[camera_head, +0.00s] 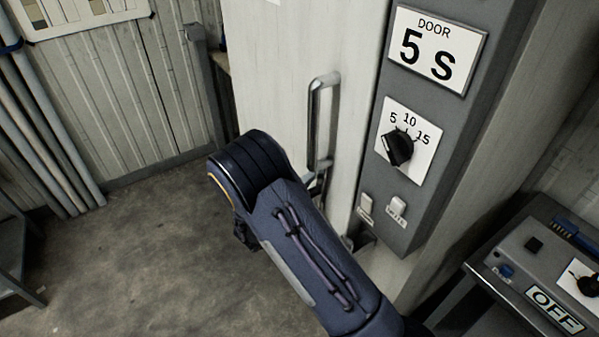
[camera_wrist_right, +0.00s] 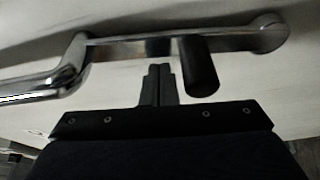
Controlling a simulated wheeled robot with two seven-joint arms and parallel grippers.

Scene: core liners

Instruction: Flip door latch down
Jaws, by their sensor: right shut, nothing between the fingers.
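The door (camera_head: 280,65) is a pale panel with a chrome bar handle (camera_head: 314,120) upright near its right edge. Just below the handle, a small metal part is mostly hidden by my right arm. In the right wrist view, chrome hardware (camera_wrist_right: 115,40) runs across the door face, and a short dark cylindrical grip (camera_wrist_right: 199,66), which looks like the latch lever, sticks out from it. My right gripper (camera_wrist_right: 158,72) is shut and empty, its fingertips just left of the dark grip; contact cannot be told. In the head view my forearm hides the fingers. My left gripper is out of view.
A grey control box (camera_head: 430,150) right of the handle carries a "DOOR 5 S" sign (camera_head: 436,50), a black dial (camera_head: 397,148) and two small switches. A bench with an "OFF" panel (camera_head: 555,310) stands at lower right. Pipes (camera_head: 45,125) line the left wall.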

